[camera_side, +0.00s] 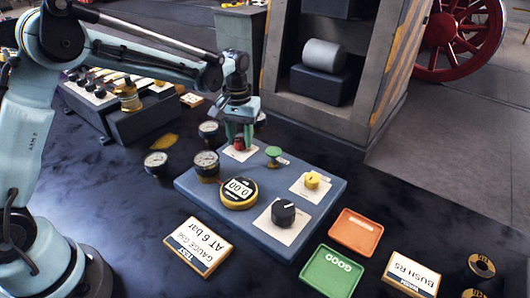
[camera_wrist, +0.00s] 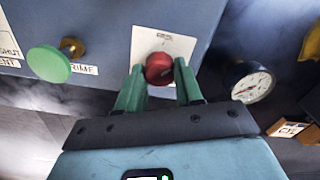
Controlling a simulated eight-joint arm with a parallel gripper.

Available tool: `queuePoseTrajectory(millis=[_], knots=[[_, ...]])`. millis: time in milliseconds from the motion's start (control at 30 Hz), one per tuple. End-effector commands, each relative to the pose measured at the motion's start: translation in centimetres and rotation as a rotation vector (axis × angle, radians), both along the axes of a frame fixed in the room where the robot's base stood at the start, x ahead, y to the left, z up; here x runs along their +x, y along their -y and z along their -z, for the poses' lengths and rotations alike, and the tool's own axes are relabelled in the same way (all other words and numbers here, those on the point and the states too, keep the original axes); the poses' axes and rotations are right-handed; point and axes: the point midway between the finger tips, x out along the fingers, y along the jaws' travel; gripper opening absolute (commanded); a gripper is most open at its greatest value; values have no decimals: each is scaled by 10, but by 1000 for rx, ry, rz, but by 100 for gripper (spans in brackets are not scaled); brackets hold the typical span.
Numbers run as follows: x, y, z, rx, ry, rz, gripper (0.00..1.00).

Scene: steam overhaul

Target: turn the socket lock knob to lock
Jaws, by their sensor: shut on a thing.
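A red knob (camera_side: 239,144) stands on a white labelled plate at the back left corner of the blue test panel (camera_side: 215,205). Its label is too small to read, so I cannot confirm it as the socket lock knob. My gripper (camera_side: 239,136) reaches down over it with green fingers. In the wrist view, my gripper (camera_wrist: 160,72) has one finger on each side of the red knob (camera_wrist: 159,68), shut on it. The knob's turned position cannot be told.
A green knob (camera_side: 273,152) stands close to the right of my gripper. A grey cabinet (camera_side: 330,115) rises behind.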

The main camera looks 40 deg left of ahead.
Motion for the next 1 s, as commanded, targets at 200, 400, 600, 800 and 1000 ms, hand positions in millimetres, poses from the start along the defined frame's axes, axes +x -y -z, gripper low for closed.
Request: queuePoseTrajectory(millis=[200,400,600,800,1000], knots=[[1,0,0,1,1,206,5],[1,0,0,1,1,396,5],[1,1,0,1,2,571,5],[1,1,0,1,2,714,5],[1,1,0,1,3,808,5]])
